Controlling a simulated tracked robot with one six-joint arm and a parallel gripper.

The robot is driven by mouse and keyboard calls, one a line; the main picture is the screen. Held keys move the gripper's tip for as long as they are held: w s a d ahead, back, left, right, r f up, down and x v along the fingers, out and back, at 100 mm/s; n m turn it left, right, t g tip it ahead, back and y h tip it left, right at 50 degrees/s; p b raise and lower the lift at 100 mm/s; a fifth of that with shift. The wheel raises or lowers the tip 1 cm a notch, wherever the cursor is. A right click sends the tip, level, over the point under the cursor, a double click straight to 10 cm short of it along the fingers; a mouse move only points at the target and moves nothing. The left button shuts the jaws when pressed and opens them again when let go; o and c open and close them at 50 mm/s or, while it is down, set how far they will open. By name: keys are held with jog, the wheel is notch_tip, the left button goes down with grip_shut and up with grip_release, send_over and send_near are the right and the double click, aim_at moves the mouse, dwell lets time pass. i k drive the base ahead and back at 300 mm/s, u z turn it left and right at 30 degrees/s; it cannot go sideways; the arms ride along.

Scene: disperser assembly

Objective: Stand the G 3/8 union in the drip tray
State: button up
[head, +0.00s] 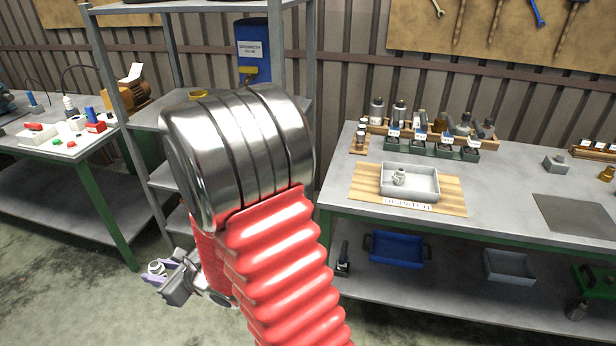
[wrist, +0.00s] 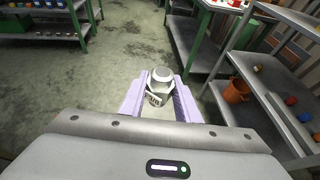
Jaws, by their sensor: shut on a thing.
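My gripper (head: 168,272) shows at the lower left in the head view, in front of the shelf rack and away from the bench. In the wrist view its two lilac jaws (wrist: 160,92) are shut on a pale metal union (wrist: 161,77), with a round top and a dark marking on its side too small to read surely. The union (head: 156,267) points up in the head view.
My red ribbed arm sleeve hides the middle of the head view. Bottles and dark fittings in a rack (head: 440,150) stand behind the tray. A blue tray (head: 395,250) and a grey tray (head: 510,266) are on the lower shelf. The tray's right part is clear.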

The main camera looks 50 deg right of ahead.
aim_at(418, 186)
jog(key=u, duration=0.95)
jog(key=i, duration=0.1)
jog(key=z, duration=2.55)
jog(key=i, duration=1)
jog(key=u, duration=0.15)
jog(key=k, duration=0.8)
jog(key=z, duration=0.05)
